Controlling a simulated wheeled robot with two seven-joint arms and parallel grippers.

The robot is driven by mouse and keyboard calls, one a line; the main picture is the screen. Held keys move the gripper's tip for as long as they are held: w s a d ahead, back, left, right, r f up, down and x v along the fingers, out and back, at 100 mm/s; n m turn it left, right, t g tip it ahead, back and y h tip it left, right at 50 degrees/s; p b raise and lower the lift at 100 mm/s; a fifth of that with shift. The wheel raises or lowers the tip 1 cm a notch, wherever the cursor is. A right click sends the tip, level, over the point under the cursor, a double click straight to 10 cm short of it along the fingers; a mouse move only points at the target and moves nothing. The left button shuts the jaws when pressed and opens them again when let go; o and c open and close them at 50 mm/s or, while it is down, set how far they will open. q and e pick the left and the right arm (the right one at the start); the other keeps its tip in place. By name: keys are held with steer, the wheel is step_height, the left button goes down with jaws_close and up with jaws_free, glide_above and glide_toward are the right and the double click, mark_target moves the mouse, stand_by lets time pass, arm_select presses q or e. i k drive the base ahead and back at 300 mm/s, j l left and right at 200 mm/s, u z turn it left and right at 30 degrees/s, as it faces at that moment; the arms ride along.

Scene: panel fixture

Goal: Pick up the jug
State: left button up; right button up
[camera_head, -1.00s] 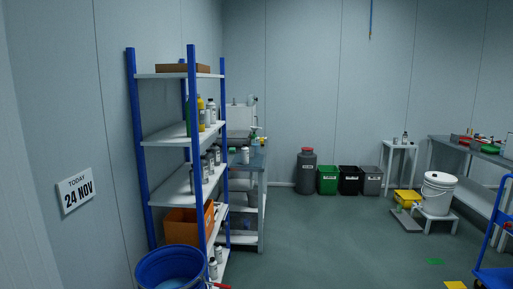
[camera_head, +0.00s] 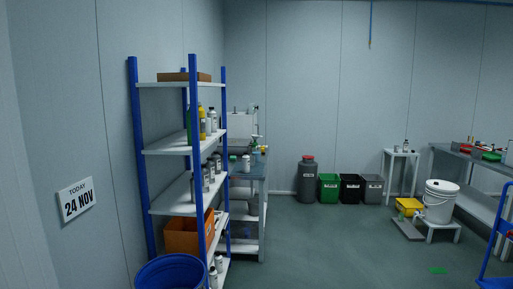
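I cannot make out for certain which thing is the jug. Several bottles stand on the shelf unit, among them a yellow one (camera_head: 202,123) and a white one (camera_head: 212,120) on the second shelf. Smaller grey bottles (camera_head: 208,176) stand on the shelf below. Small containers also stand on the bench (camera_head: 252,165) behind the unit, too small to tell apart. Neither of my grippers is in view.
A blue-posted shelf unit (camera_head: 141,160) stands at the left, with an orange bin (camera_head: 185,236) low down and a blue bucket (camera_head: 170,273) in front. Bins (camera_head: 328,188), a white bucket (camera_head: 438,202) and a side bench (camera_head: 473,152) stand farther off. The middle floor is clear.

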mark_target(255, 151)
steer(key=i+l+z, duration=0.35)
steer(key=i, duration=0.25)
steer(key=i+l, duration=0.1)
steer(key=i, duration=0.35)
steer(key=i+l, duration=0.1)
steer(key=i, duration=0.4)
steer(key=i+l+u, duration=0.1)
steer(key=i, duration=0.35)
steer(key=i+l, duration=0.15)
steer(key=i, duration=0.95)
steer(key=i+j+z, duration=0.1)
steer(key=i, duration=0.55)
steer(key=i+j, duration=0.1)
steer(key=i, duration=0.5)
steer(key=i+z, duration=0.15)
steer(key=i, duration=0.45)
steer(key=i+u, duration=0.2)
steer(key=i, duration=0.3)
steer(key=i+l+u, duration=0.2)
steer(key=i, duration=0.3)
steer(key=i+l+u, duration=0.2)
steer(key=i, duration=0.3)
